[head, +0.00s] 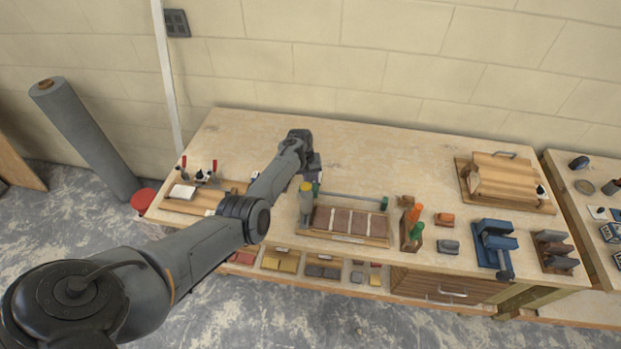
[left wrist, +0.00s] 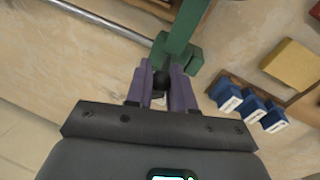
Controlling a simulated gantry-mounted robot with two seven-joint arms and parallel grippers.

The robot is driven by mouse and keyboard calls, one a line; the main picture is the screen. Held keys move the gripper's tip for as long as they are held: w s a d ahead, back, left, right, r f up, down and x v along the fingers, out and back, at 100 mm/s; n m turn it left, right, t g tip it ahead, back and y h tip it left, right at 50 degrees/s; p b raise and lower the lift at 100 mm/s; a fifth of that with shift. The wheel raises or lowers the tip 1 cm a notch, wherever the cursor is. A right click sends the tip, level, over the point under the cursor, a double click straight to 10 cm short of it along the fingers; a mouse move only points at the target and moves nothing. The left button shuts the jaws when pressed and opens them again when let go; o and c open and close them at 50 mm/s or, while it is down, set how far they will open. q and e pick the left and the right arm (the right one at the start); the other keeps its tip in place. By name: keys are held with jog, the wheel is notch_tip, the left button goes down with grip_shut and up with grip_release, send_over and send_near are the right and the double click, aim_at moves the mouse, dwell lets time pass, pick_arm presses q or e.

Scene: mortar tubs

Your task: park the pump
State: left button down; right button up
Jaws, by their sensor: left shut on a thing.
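My left gripper (head: 315,176) reaches over the middle of the workbench from the left. In the left wrist view its purple fingers (left wrist: 161,82) are shut on a small dark part beside a green piece (left wrist: 182,45). In the head view a green end (head: 317,188) shows just below the fingers, near a grey rod (head: 352,196) with another green end at its right. I cannot tell whether the held part is joined to the rod. I cannot tell for sure which thing is the pump. My right gripper is out of view.
A wooden tray (head: 388,240) with brown slabs lies below the rod. To its right are an orange-and-green tool holder (head: 411,228), a blue vise (head: 494,245) and a wooden board stack (head: 500,178). The bench's back middle (head: 385,150) is clear.

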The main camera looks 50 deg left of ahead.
pick_arm(q)
jog(key=c, duration=1.4)
grip_release()
jog(key=shift+s+a, duration=0.1)
jog(key=shift+a, duration=0.05)
jog(key=o, duration=0.4)
jog(key=shift+s+a, duration=0.1)
jog(key=shift+a, duration=0.05)
jog(key=shift+r, duration=0.15)
jog(key=shift+r, duration=0.25)
notch_tip(320, 180, up, 10)
jog(key=s+a+p, duration=0.1)
jog(key=shift+s+p, duration=0.3)
jog(key=shift+p, duration=0.1)
